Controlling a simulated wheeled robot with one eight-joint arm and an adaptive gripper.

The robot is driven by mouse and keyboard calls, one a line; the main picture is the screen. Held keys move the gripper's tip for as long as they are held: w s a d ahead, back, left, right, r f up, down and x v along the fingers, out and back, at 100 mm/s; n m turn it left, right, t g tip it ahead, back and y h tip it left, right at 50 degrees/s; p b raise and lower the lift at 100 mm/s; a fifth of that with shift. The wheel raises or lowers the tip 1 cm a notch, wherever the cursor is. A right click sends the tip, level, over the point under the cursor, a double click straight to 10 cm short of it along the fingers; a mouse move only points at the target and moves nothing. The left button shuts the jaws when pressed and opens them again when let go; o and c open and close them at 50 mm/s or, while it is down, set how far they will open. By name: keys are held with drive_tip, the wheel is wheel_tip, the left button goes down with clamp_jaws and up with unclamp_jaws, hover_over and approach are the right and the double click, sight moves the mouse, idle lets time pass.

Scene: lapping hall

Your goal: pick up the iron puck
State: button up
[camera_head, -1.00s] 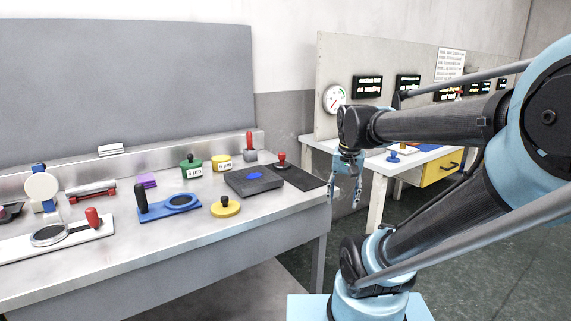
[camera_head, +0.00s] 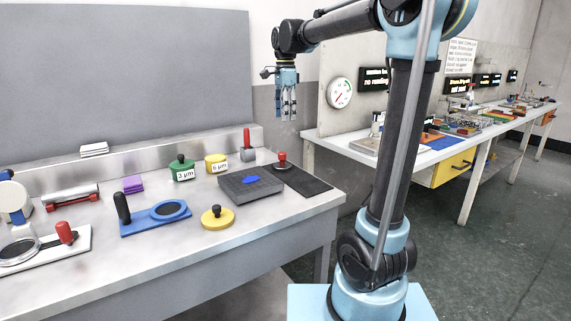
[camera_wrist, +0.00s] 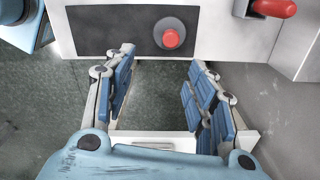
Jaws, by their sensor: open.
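A dark grey disc with a red knob, which looks like the iron puck (camera_head: 282,165), stands on a black mat (camera_head: 309,184) at the right end of the steel bench. In the wrist view the puck (camera_wrist: 168,31) sits upright on the dark mat (camera_wrist: 108,30), its round base around the red knob. My gripper (camera_head: 288,117) hangs fingers down, above and behind the puck in the head view, with a clear gap between them. In the wrist view the gripper (camera_wrist: 161,57) is open and empty, and the puck shows beyond the fingertips.
A second bench (camera_head: 345,146) stands to the right.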

drive_tip(key=w+a, duration=0.1)
hover_over(282, 153)
drive_tip(key=shift+m, duration=0.3)
drive_tip(key=f, duration=1.1)
drive_tip(key=shift+d+f, duration=0.2)
drive_tip(key=shift+f, duration=0.15)
drive_tip(key=shift+w+a+f, duration=0.1)
drive_tip(key=shift+w+f, duration=0.05)
drive_tip(key=shift+f, duration=1.2)
drive_tip(key=shift+w+f, duration=0.1)
drive_tip(key=shift+f, duration=1.25)
clamp_jaws()
